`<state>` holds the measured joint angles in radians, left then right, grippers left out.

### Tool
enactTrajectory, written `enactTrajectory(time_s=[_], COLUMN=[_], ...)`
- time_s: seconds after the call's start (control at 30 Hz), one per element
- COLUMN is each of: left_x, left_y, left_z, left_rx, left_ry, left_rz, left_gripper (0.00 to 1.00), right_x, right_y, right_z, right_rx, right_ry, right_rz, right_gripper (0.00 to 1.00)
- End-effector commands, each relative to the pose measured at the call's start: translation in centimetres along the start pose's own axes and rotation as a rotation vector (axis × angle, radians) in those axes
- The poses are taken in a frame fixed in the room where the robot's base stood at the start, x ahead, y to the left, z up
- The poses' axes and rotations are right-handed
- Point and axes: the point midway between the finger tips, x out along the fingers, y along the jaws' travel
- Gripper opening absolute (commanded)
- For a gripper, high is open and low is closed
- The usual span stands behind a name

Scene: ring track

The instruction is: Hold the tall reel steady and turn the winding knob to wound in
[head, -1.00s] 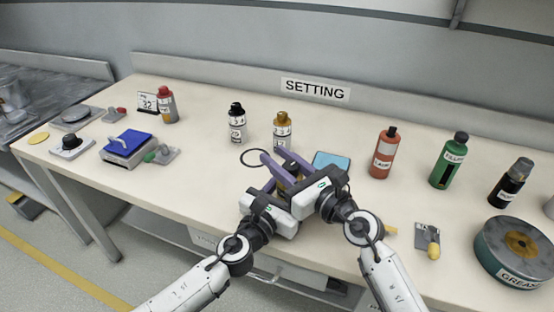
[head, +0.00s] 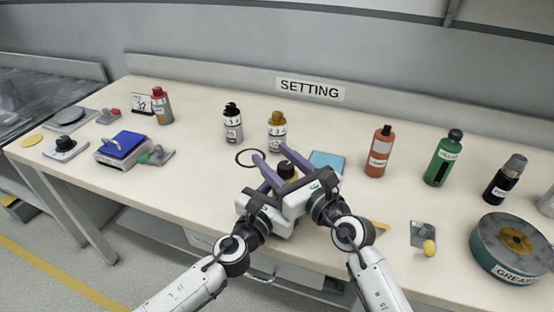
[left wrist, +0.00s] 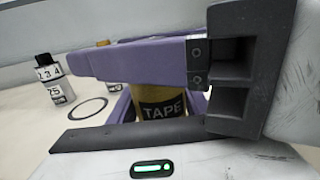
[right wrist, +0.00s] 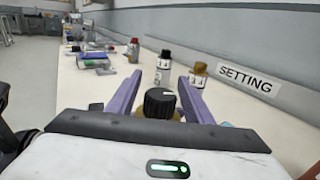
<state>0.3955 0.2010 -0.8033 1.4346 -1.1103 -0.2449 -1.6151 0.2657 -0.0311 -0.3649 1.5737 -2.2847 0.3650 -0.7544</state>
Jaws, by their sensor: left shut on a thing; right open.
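The tall reel (left wrist: 160,102) is yellow with a black TAPE label and stands on the bench. Its black winding knob (right wrist: 159,103) is on top, with a white mark pointing right in the right wrist view. The knob also shows in the head view (head: 287,169). My left gripper (left wrist: 160,108) is shut on the reel's body, a finger on each side. My right gripper (right wrist: 162,85) is open above it, with its purple fingers on either side of the knob and gaps beside it. In the head view my right gripper hides most of the reel.
A black ring (head: 250,158) lies behind the grippers, near a white bottle (head: 232,125) and a gold-capped bottle (head: 277,134). A blue pad (head: 327,161) lies close on the right. An orange bottle (head: 379,152) and a green bottle (head: 443,160) stand farther right.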

Motion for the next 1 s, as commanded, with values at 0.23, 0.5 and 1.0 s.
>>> enactTrajectory(time_s=[0.23, 0.5, 1.0], left_x=[0.0, 0.0, 0.0], left_y=[0.0, 0.0, 0.0], left_z=[0.0, -0.1, -0.1], left_rx=[-0.001, 0.0, 0.0], left_ry=[0.001, 0.001, 0.001], left_rz=[0.0, 0.0, 0.0], left_gripper=[0.17, 0.17, 0.17], right_x=[-2.4, -8.3, -12.1], right_y=[0.0, 0.0, 0.0], right_z=[-0.1, -0.2, 0.0], right_rx=[0.0, -0.001, 0.0], right_ry=[0.001, 0.003, 0.0], right_rz=[-0.001, -0.001, 0.0], right_gripper=[0.47, 0.47, 0.47])
